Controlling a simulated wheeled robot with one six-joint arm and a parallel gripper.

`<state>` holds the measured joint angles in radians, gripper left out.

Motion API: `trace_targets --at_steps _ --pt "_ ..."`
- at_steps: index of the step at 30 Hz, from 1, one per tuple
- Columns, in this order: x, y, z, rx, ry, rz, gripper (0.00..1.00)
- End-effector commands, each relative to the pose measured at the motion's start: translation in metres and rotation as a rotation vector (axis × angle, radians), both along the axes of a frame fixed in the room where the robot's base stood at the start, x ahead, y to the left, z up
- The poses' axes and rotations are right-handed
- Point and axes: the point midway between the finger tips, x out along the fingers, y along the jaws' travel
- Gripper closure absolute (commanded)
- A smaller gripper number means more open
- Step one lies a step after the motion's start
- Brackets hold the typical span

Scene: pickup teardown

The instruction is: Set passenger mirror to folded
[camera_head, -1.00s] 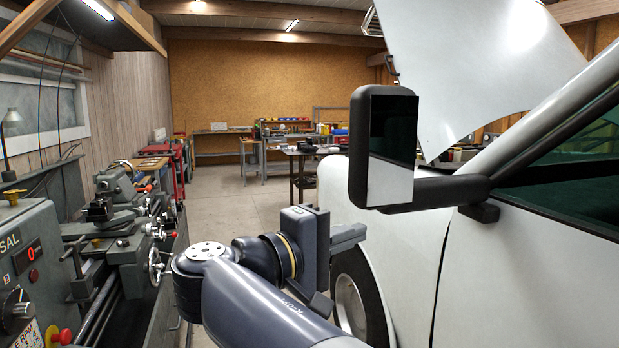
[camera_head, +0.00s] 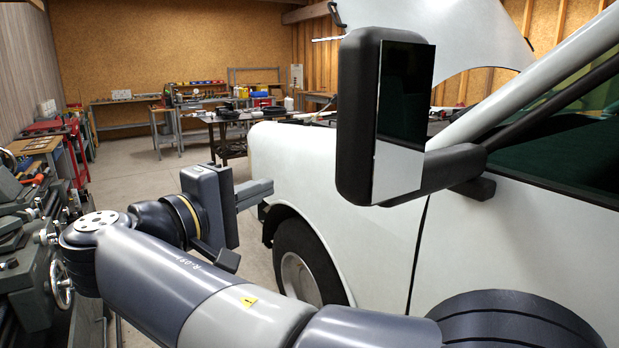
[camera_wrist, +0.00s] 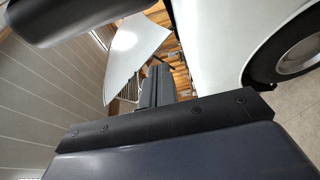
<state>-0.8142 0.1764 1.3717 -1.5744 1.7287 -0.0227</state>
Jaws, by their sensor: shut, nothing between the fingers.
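The passenger mirror (camera_head: 357,120) has a black housing with a reflective glass face. It stands out from the white truck's door on a black arm (camera_head: 445,172). A dark rounded housing, apparently the mirror (camera_wrist: 80,12), shows at the top left of the wrist view. My gripper (camera_head: 257,190) is shut and empty, lower than the mirror and to its left in the head view, with a visible gap between them. Its fingers also show in the wrist view (camera_wrist: 157,86).
The white truck (camera_head: 310,160) fills the right side, with its hood (camera_head: 440,30) raised and front wheel (camera_head: 300,270) below the mirror. A lathe (camera_head: 30,250) stands at the left. Open floor (camera_head: 135,185) lies between them, with workbenches (camera_head: 130,108) at the back.

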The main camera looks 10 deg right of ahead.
Motion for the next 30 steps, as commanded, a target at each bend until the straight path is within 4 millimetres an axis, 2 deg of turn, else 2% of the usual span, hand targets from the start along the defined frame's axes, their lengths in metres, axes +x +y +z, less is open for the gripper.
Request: trace_targets --at_steps 6,10,25,26,30 --pt "0.001 -0.001 0.000 0.000 0.000 -0.001 1.00" --pt "0.007 -0.009 0.001 -0.001 0.001 -0.003 1.00" --pt "0.061 -0.080 0.002 -0.001 0.002 -0.005 1.00" --pt "0.061 -0.084 0.002 -0.001 0.001 -0.004 1.00" --pt "0.039 -0.087 0.001 -0.001 0.001 0.002 1.00"
